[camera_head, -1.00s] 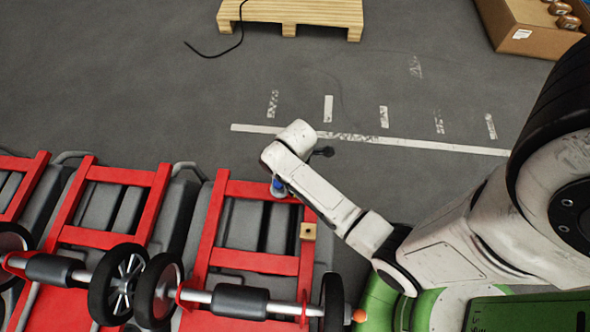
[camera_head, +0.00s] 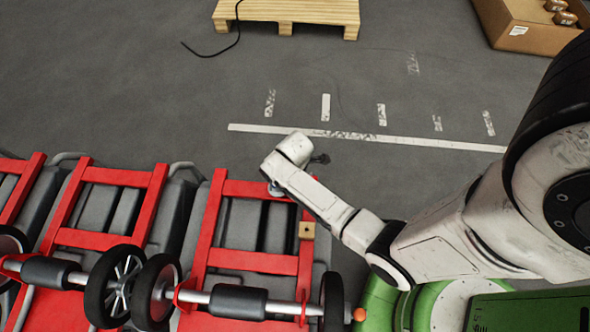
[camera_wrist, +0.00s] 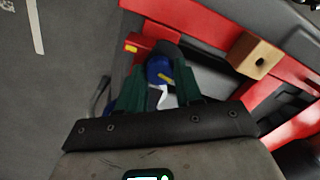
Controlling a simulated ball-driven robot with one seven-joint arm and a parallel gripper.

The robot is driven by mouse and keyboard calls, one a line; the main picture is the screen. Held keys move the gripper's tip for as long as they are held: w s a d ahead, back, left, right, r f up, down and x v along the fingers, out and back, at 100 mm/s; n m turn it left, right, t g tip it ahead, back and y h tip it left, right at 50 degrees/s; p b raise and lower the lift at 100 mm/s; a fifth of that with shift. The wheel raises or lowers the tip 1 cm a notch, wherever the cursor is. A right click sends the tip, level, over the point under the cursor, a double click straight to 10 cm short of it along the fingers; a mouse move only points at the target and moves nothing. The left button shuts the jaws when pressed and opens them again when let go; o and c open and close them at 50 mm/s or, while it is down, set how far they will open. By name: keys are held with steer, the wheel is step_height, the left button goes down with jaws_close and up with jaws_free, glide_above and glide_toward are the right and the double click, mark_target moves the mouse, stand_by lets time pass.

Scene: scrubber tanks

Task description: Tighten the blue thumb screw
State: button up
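In the head view, my wrist is above the top bar of the red frame (camera_head: 255,190) and hides the screw.
A wooden block (camera_head: 307,230) sits on the frame's right bar; it also shows in the wrist view (camera_wrist: 255,55). More red frames with black wheels (camera_head: 117,285) stand to the left. A pallet (camera_head: 286,12) and a cardboard box (camera_head: 522,25) lie far back.

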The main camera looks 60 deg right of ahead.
steer(key=c, duration=0.6)
